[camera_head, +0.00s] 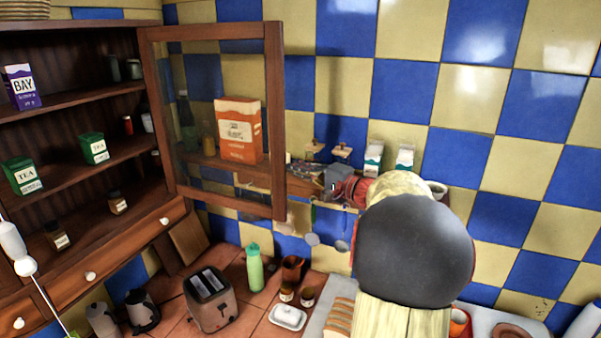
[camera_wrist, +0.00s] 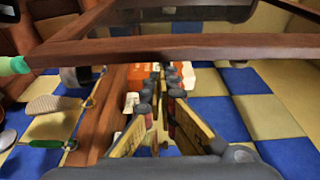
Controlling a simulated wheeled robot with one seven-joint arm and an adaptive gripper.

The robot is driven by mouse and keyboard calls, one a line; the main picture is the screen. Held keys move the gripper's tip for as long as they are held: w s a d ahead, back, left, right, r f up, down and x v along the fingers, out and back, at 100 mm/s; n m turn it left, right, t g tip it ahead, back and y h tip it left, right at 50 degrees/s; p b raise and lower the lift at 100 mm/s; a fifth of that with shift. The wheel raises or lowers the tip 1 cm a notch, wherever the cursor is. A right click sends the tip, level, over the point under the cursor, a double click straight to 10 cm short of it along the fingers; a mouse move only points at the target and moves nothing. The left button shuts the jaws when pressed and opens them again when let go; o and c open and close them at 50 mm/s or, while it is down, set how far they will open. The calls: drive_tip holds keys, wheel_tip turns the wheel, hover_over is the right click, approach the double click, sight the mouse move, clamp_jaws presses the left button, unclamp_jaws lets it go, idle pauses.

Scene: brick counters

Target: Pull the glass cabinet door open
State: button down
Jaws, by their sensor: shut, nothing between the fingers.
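The glass cabinet door (camera_head: 275,110) has a brown wooden frame and a clear pane. It stands swung out from the left cabinet, whose shelves are open to view. My gripper (camera_head: 335,180) is just right of the door's free edge, partly hidden by my arm. In the wrist view my gripper (camera_wrist: 166,75) has its fingertips close together, with nothing seen between them. A wooden frame bar (camera_wrist: 200,46) crosses the top of that view, seemingly the door's. I cannot tell whether the fingers touch the door.
The cabinet (camera_head: 70,100) holds tea boxes and jars. An orange box (camera_head: 238,130) shows through the pane, on a wall shelf. White cartons (camera_head: 373,158) stand farther right. Below are a toaster (camera_head: 210,298), a green bottle (camera_head: 254,268) and a butter dish (camera_head: 288,317). Utensils hang under the shelf.

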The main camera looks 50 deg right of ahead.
drive_tip(key=shift+s+a+b, duration=0.2)
drive_tip(key=shift+a, duration=0.35)
drive_tip(key=shift+s+a+b, duration=0.2)
drive_tip(key=shift+a, duration=0.3)
drive_tip(key=s, duration=1.2)
drive_tip(key=shift+f, duration=0.1)
